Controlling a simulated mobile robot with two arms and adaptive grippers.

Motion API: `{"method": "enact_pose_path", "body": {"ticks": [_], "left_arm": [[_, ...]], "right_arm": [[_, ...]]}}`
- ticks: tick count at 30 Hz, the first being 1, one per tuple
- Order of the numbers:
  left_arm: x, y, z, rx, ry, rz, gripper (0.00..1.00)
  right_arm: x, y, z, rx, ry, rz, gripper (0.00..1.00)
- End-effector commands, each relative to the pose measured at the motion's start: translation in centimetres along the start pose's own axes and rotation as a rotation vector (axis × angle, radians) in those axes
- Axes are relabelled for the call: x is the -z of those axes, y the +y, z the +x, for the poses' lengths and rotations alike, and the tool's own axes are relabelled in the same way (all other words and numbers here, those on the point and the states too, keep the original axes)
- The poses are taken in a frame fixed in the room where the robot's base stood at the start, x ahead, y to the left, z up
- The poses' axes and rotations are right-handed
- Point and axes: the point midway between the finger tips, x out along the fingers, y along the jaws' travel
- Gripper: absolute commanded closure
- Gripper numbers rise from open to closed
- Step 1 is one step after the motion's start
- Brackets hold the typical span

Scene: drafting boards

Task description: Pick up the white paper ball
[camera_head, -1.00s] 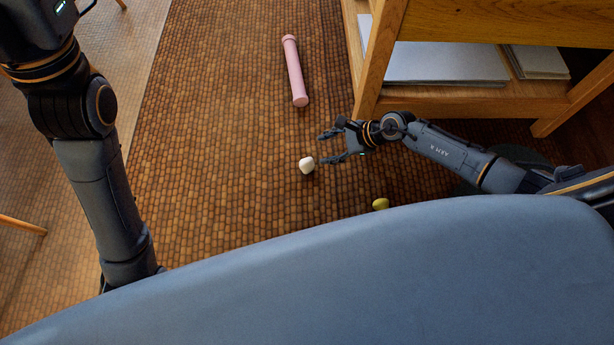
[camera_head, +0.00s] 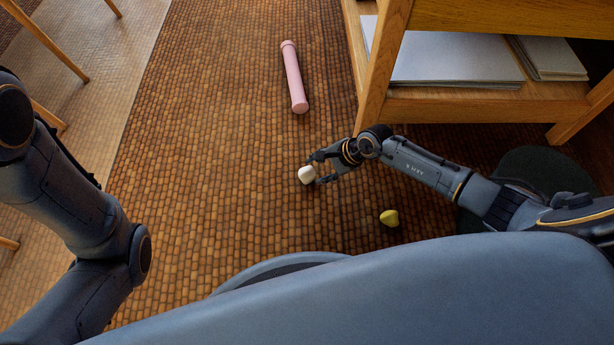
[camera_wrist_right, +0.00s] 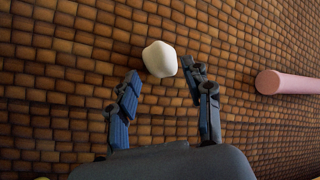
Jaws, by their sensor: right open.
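The white paper ball (camera_head: 306,175) lies on the brown woven floor near the middle of the head view. It also shows in the right wrist view (camera_wrist_right: 160,59), just beyond the fingertips and closer to the right-hand finger. My right gripper (camera_head: 317,169) is open at the ball, with its fingers reaching toward it; in the right wrist view the open fingers (camera_wrist_right: 160,80) have bare floor between them. I cannot tell whether a finger touches the ball. My left arm is at the left of the head view, but its gripper is out of frame.
A pink tube (camera_head: 294,77) lies beyond the ball. A yellow lump (camera_head: 389,218) lies on the floor nearer to me, below my right arm. A wooden table (camera_head: 480,108) with papers (camera_head: 450,60) on its low shelf stands at the upper right. Floor left of the ball is clear.

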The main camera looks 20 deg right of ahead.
Motion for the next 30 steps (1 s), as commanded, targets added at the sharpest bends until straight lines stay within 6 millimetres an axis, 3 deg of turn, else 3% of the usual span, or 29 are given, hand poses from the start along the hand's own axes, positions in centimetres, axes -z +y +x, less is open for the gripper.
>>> {"method": "enact_pose_path", "body": {"ticks": [15, 23, 26, 30], "left_arm": [[1.6, 0.9, -4.4, 0.0, 0.0, 0.0, 0.6], [1.5, 0.9, -4.3, 0.0, 0.0, -0.001, 0.6], [1.5, 0.9, -4.3, 0.0, 0.0, -0.001, 0.6], [1.5, 0.9, -4.3, 0.0, -0.001, -0.001, 0.6]], "right_arm": [[0.0, 0.3, 5.1, 0.001, -0.002, 0.001, 0.5], [-0.1, 0.1, 5.1, 0.0, 0.0, 0.0, 0.5], [-0.1, 0.1, 5.1, 0.0, 0.0, 0.0, 0.67], [-0.1, 0.1, 5.1, 0.0, 0.0, 0.0, 0.67]]}}
